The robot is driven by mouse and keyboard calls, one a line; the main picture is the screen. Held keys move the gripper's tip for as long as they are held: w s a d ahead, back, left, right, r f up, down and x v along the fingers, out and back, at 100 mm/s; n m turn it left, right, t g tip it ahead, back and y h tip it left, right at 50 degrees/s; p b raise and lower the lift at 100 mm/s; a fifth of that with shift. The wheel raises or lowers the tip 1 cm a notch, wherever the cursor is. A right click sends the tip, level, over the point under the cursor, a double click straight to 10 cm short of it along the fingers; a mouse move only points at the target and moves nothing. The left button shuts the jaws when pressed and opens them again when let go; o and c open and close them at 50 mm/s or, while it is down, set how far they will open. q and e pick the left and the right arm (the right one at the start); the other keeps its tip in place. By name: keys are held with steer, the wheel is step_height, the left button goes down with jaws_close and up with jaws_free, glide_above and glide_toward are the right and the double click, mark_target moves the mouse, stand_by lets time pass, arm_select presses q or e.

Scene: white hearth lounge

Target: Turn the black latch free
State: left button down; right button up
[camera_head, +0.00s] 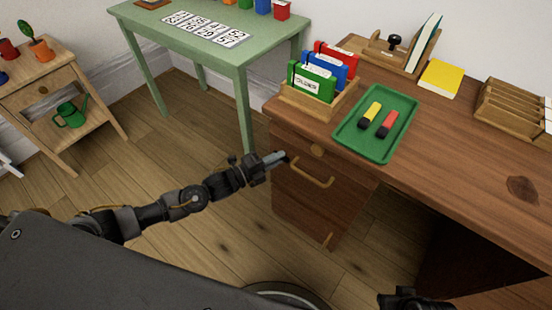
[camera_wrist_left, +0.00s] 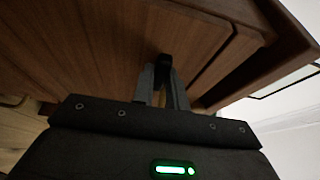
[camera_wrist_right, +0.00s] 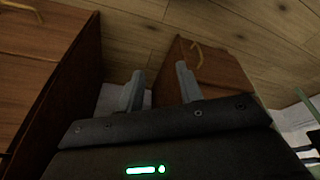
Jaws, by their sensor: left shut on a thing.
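The black latch (camera_wrist_left: 163,62) is a small dark piece on the wooden front of the desk's drawer cabinet. My left gripper (camera_wrist_left: 162,78) is shut on it, with the two fingers close together on either side. In the head view my left gripper (camera_head: 280,158) reaches the upper left edge of the cabinet front, and little of the latch shows there. My right gripper (camera_wrist_right: 159,82) is open and empty. It faces the cabinet fronts under the desk from a distance; in the head view only a dark part of it shows at the bottom edge.
The wooden desk (camera_head: 480,165) carries a green tray (camera_head: 348,138) with a yellow and a red item, and a rack of folders (camera_head: 285,95). A brass drawer handle (camera_head: 313,175) is right of my left gripper. A green table (camera_head: 245,62) stands behind.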

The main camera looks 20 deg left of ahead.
arm_select(q)
steer(key=shift+f, duration=0.1)
steer(key=shift+s+d+f+n+t+y+b, duration=0.15)
steer(key=shift+n+t+y, duration=0.9)
steer(key=shift+n, duration=2.7)
steer(key=shift+w+d+n+t+y+b, duration=0.1)
steer(key=shift+n+t+y+b, duration=0.3)
steer(key=shift+n+t, duration=2.25)
steer(key=shift+s+d+f+n+t+y+b, duration=0.1)
steer(key=shift+n+t+y, duration=0.5)
steer(key=shift+n, duration=4.2)
arm_select(e)
steer(key=shift+w+a+r+t, duration=0.3)
steer(key=shift+w+r+t, duration=0.15)
steer(key=shift+r, duration=0.15)
steer(key=shift+w+a+r+t, duration=0.25)
steer(key=shift+w+r+t, duration=0.15)
steer(key=shift+r, duration=0.2)
arm_select(q)
steer(key=shift+g+y, duration=0.25)
steer(key=shift+g, duration=0.05)
steer(key=c, duration=1.4)
jaws_free()
